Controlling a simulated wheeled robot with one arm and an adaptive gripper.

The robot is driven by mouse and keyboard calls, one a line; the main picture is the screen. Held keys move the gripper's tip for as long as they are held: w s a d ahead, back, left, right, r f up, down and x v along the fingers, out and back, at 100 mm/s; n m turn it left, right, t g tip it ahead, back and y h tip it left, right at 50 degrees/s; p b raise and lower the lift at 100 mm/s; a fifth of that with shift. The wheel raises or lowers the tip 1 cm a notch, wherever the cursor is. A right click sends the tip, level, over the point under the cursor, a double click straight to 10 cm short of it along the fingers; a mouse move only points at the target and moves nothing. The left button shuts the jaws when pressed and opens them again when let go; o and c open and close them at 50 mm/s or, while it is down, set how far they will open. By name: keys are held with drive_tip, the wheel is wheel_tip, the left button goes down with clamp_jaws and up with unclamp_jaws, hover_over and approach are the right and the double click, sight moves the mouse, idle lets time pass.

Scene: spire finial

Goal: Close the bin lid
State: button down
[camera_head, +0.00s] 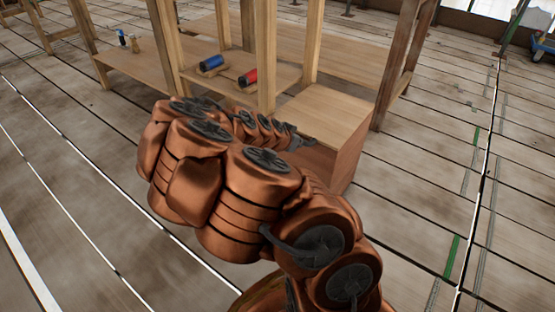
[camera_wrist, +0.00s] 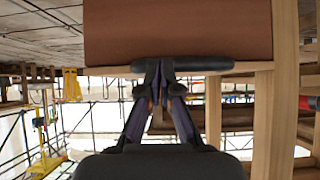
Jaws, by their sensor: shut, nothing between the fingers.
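The bin (camera_head: 337,165) is a box with a reddish-brown front at the right end of the wooden bench. Its pale wood lid (camera_head: 325,112) looks flat across the top; I cannot tell whether a small gap remains. My gripper (camera_head: 299,141) is at the bin's near upper edge, partly hidden by my arm. In the wrist view, which appears upside down, my gripper (camera_wrist: 160,70) is shut and empty, its tips at a dark bar-like handle (camera_wrist: 205,63) along the edge of the brown panel (camera_wrist: 180,30). Contact with the bar is unclear.
A blue cylinder (camera_head: 211,63) and a red cylinder (camera_head: 247,78) lie on small wooden rests on the bench shelf (camera_head: 190,85), left of the bin. Wooden posts (camera_head: 397,65) stand close behind and beside the bin. The plank floor (camera_head: 425,165) to the right is clear.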

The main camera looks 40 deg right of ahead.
drive_tip(key=s+a+f+p, duration=0.1)
drive_tip(key=s+a+p, duration=0.1)
drive_tip(key=a, duration=0.7)
drive_tip(key=shift+s+a+f+p, duration=0.15)
drive_tip(key=shift+a+f+p, duration=0.1)
drive_tip(key=shift+f+p, duration=0.15)
drive_tip(key=s+a+r+n+g+y+p, duration=0.1)
drive_tip(key=s+a+r+n+y+p, duration=0.2)
drive_tip(key=r+p, duration=1.1)
drive_tip(key=s+a+r+n+g+y+p, duration=0.2)
drive_tip(key=s+a+r+n+p, duration=0.5)
drive_tip(key=r, duration=1.7)
drive_tip(key=s+a+r+n+g+y+p, duration=0.1)
drive_tip(key=s+a+r+n+y+p, duration=0.3)
drive_tip(key=s+a+r+p, duration=0.7)
drive_tip(key=s+r+n+p, duration=0.1)
drive_tip(key=s+r+p, duration=0.4)
drive_tip(key=p, duration=0.5)
wheel_tip(320, 180, up, 3)
drive_tip(key=shift+s+f+g+y, duration=0.1)
drive_tip(key=shift+s+g+y, duration=0.2)
drive_tip(key=shift+s+y, duration=0.1)
